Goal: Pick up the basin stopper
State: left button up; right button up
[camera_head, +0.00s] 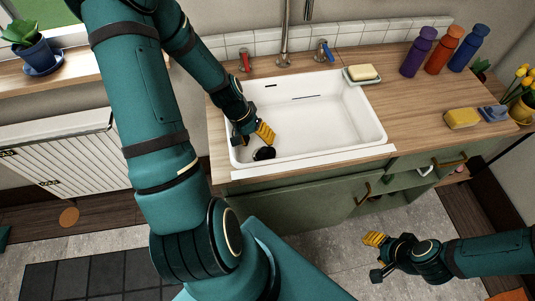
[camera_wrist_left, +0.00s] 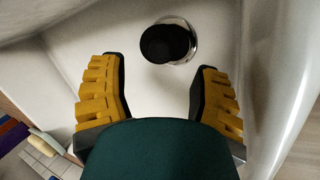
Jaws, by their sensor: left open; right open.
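The basin stopper (camera_head: 264,153) is a small black disc at the bottom left of the white basin (camera_head: 340,139). In the left wrist view the stopper (camera_wrist_left: 166,43) sits over a metal drain ring (camera_wrist_left: 190,40), ahead of the fingertips and between their lines. My left gripper (camera_head: 258,138) is inside the basin, just above and beside the stopper. Its yellow-padded fingers stand apart with nothing between them in the left wrist view (camera_wrist_left: 160,85). My right gripper (camera_head: 374,256) is open and empty, low over the floor in front of the cabinet.
The basin's walls surround my left gripper closely on the left and near sides. A tap (camera_head: 284,40) stands behind the basin. A soap dish with soap (camera_head: 363,73) rests at its back right corner. Bottles (camera_head: 443,50) and a yellow sponge (camera_head: 461,118) stand on the right counter.

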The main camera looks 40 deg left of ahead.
aim_at(264, 149)
pick_arm(q)
jog(key=b+x, duration=0.1)
jog(key=x, duration=0.5)
jog(key=shift+f+b, duration=0.2)
jog(key=shift+b, duration=0.1)
grip_shut()
